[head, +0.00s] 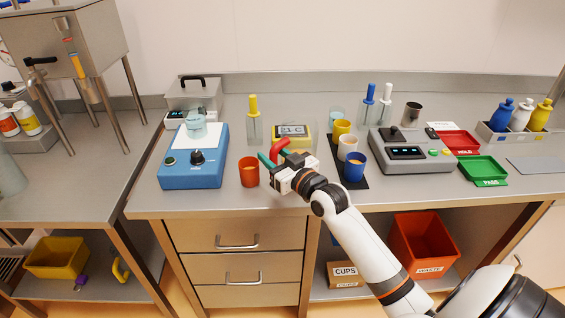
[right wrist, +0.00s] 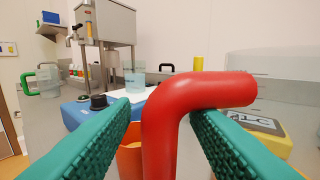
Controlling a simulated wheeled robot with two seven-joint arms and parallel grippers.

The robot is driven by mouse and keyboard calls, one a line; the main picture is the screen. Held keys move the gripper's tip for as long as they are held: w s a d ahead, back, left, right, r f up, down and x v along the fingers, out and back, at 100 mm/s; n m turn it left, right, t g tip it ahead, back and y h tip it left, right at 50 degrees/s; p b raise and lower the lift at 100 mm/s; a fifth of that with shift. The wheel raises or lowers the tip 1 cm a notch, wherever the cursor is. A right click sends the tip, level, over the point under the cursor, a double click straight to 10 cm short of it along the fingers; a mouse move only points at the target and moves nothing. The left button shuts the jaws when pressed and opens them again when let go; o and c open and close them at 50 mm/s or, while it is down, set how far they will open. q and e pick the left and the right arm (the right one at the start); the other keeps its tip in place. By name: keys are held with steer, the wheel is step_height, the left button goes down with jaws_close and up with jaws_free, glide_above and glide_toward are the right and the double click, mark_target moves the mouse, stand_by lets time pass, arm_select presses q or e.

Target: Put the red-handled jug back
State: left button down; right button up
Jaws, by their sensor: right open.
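In the right wrist view the red handle (right wrist: 165,120) fills the middle and the see-through jug body (right wrist: 280,70) is at the right. My right gripper (head: 274,161) is at the handle. Its teal fingers are open, one on each side of the handle, and are not closed on it. My left gripper is not in view.
An orange cup (head: 249,172) stands just left of my right gripper, beside the blue mixer (head: 195,165). Several cups stand on a black mat (head: 336,158) to the right. Bench space by the front edge is clear.

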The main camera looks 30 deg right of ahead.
steer(key=s+b, duration=0.1)
steer(key=s, duration=1.1)
steer(key=shift+d+b, duration=0.35)
steer(key=shift+d, duration=0.1)
steer(key=shift+w, duration=0.1)
